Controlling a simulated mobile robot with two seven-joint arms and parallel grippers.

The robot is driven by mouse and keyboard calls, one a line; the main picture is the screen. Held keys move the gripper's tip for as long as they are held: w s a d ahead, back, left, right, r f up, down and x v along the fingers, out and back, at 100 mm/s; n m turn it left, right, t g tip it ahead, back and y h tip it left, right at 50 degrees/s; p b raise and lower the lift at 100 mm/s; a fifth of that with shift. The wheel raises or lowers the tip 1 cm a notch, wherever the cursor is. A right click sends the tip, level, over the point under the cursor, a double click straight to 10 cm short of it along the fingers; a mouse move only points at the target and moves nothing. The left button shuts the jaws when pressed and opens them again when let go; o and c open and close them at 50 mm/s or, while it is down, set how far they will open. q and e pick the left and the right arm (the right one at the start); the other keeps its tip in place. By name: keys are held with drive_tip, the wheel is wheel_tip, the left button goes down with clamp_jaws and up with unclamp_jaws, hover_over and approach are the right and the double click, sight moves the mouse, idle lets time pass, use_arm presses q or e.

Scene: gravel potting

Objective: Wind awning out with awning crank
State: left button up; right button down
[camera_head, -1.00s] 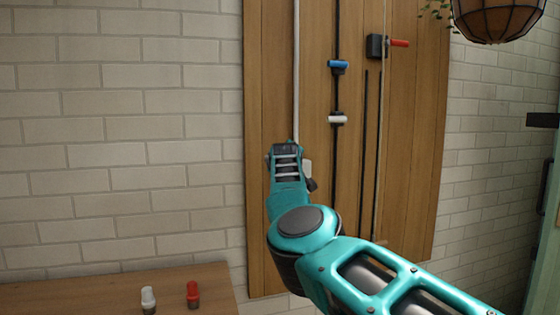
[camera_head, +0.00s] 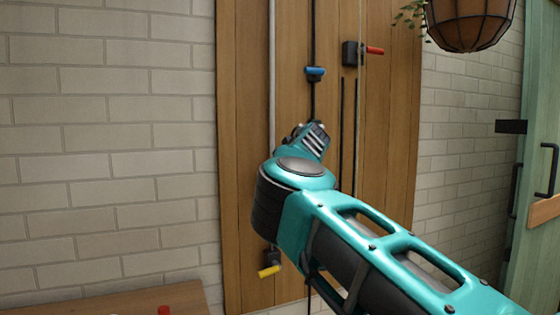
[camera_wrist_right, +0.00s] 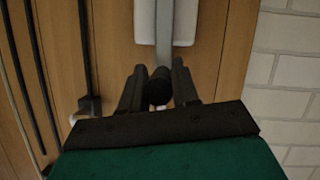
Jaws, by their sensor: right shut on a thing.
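My right gripper (camera_head: 316,136) is in front of the wooden panel, in the middle of the head view. In the right wrist view its dark fingers (camera_wrist_right: 157,92) are shut around a round black knob (camera_wrist_right: 158,86). A grey bar (camera_wrist_right: 164,35) runs up from the knob in front of a white plate (camera_wrist_right: 185,22); these look like parts of the awning crank. In the head view my gripper and arm hide the crank. The awning itself cannot be made out. My left gripper is not in view.
On the wooden panel (camera_head: 240,150) are a grey vertical rod (camera_head: 272,60), a blue handle (camera_head: 315,71) on a dark rod, a dark box with a red handle (camera_head: 374,50) and a yellow handle (camera_head: 269,271). A hanging basket (camera_head: 468,22) is at upper right, a wooden surface (camera_head: 110,305) at lower left.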

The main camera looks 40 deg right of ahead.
drive_tip(key=shift+d+r, duration=0.15)
drive_tip(key=shift+r, duration=0.05)
idle(0.3)
drive_tip(key=c, duration=1.3)
unclamp_jaws()
drive_tip(key=o, duration=0.4)
drive_tip(key=shift+f, duration=0.15)
drive_tip(key=shift+s, duration=0.1)
drive_tip(key=shift+s, duration=0.45)
drive_tip(key=b+v, duration=0.3)
drive_tip(key=v, duration=0.9)
drive_tip(key=shift+r, duration=0.25)
drive_tip(key=shift+w, duration=0.15)
